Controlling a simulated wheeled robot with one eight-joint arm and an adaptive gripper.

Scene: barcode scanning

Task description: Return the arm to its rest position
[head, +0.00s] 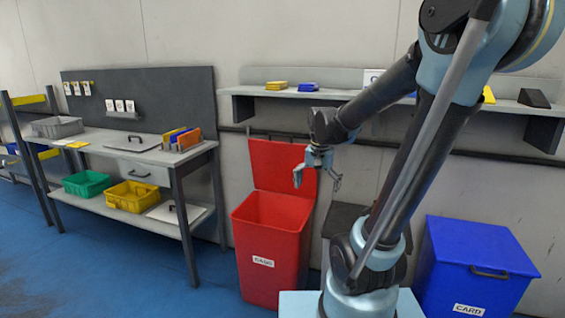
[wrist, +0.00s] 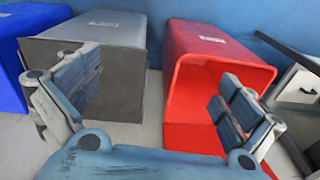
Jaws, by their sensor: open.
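My arm rises from its pale blue base at the lower right of the head view and bends over to the left. My gripper (head: 318,181) hangs at the arm's end, in front of the red bin's raised lid, higher than the bin's opening. Its fingers are spread and nothing is between them. In the wrist view my gripper (wrist: 155,95) also shows open and empty, with one finger at the left and one at the right. The red bin (head: 272,250) stands open below it; it also shows in the wrist view (wrist: 200,90).
A grey bin (wrist: 115,70) stands beside the red one, mostly behind my arm in the head view. A lidded blue bin (head: 475,265) is at the right. A wall shelf (head: 345,94) runs behind my arm. A workbench (head: 100,150) with trays stands left; blue floor (head: 100,270) is clear.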

